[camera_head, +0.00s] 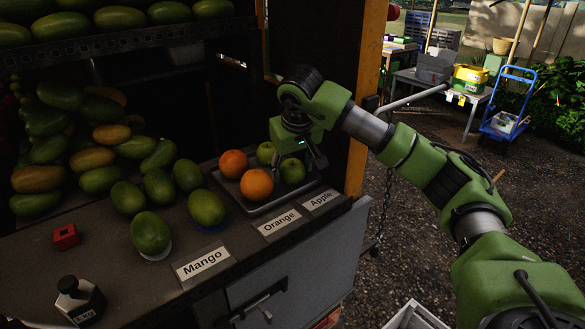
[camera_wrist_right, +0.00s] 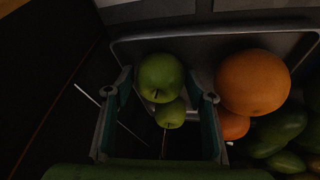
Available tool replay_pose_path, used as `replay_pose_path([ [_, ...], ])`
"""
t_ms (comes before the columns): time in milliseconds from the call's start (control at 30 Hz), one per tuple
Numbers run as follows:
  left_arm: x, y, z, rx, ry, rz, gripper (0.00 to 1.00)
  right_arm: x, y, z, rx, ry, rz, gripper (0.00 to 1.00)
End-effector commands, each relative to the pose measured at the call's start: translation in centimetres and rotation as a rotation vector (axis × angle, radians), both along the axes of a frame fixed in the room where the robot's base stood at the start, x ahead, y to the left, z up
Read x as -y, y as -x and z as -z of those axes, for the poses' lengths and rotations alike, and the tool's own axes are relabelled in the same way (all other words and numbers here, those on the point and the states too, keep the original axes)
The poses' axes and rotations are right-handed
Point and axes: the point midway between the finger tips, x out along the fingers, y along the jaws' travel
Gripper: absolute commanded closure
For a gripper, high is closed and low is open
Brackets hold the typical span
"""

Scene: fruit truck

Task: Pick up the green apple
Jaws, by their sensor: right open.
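Two green apples lie on a grey tray (camera_head: 262,208) in the head view, a front one (camera_head: 292,170) and a back one (camera_head: 266,153). My right gripper (camera_head: 298,156) is open and points down right at the apples, partly covering them. In the right wrist view a larger green apple (camera_wrist_right: 160,77) and a smaller-looking one (camera_wrist_right: 170,114) show in the gap between the open fingers of my right gripper (camera_wrist_right: 160,88). I cannot tell whether a finger touches an apple. My left gripper is not in view.
Two oranges (camera_head: 257,184) share the tray, close beside the apples; the front one also shows in the right wrist view (camera_wrist_right: 253,82). Several mangoes (camera_head: 151,233) lie to the left. Labels (camera_head: 279,223) line the counter's front edge. A wooden post (camera_head: 366,95) stands behind my right arm.

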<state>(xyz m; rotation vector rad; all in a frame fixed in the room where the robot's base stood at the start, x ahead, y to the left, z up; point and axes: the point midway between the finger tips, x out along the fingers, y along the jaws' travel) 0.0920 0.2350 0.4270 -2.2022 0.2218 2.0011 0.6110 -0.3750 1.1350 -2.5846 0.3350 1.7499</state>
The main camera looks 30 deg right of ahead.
Motion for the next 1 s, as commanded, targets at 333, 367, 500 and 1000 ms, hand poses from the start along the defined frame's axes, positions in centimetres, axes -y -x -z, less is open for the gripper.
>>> replay_pose_path([
  [333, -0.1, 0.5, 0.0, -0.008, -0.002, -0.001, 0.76, 0.0, -0.1, 0.3, 0.001, 0.000, -0.001, 0.71],
  [367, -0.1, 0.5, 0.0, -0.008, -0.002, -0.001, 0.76, 0.0, -0.1, 0.3, 0.001, -0.001, 0.000, 0.78],
  [500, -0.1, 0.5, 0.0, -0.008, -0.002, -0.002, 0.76, 0.0, -0.1, 0.2, 0.002, -0.001, -0.001, 0.84],
  [1000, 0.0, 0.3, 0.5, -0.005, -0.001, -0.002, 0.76, 0.0, -0.3, -2.4, 0.006, -0.002, 0.001, 0.84],
])
